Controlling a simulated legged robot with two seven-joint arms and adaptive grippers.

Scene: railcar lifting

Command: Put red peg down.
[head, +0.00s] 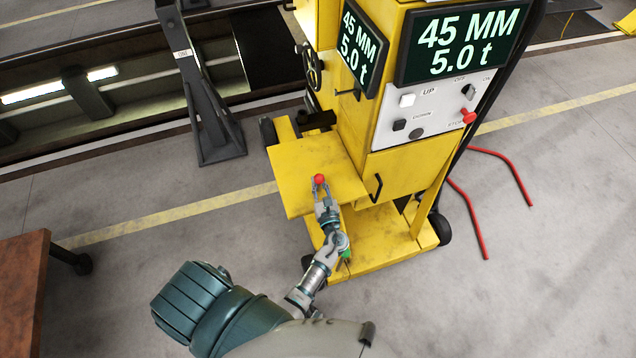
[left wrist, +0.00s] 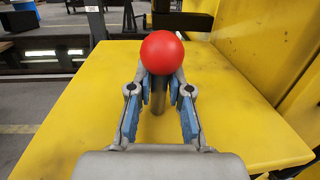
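The red peg (head: 319,179) has a red ball on top of a grey stem. It is over the yellow shelf (head: 300,165) on the side of the yellow lifting jack. My left gripper (head: 326,196) is at the peg, its fingers on either side of the stem just under the ball. In the left wrist view the ball of the red peg (left wrist: 162,52) hides the fingertips. The blue-padded fingers of the left gripper (left wrist: 160,88) close in on the stem. I cannot tell whether the stem's lower end touches the shelf. My right gripper is not in view.
The jack's control panel (head: 425,110) with buttons and the "45 MM 5.0 t" display (head: 462,42) stand right of the shelf. A dark metal stand (head: 212,120) is behind left. A brown tabletop (head: 20,285) is at left. Red bars (head: 470,215) are on the floor at right.

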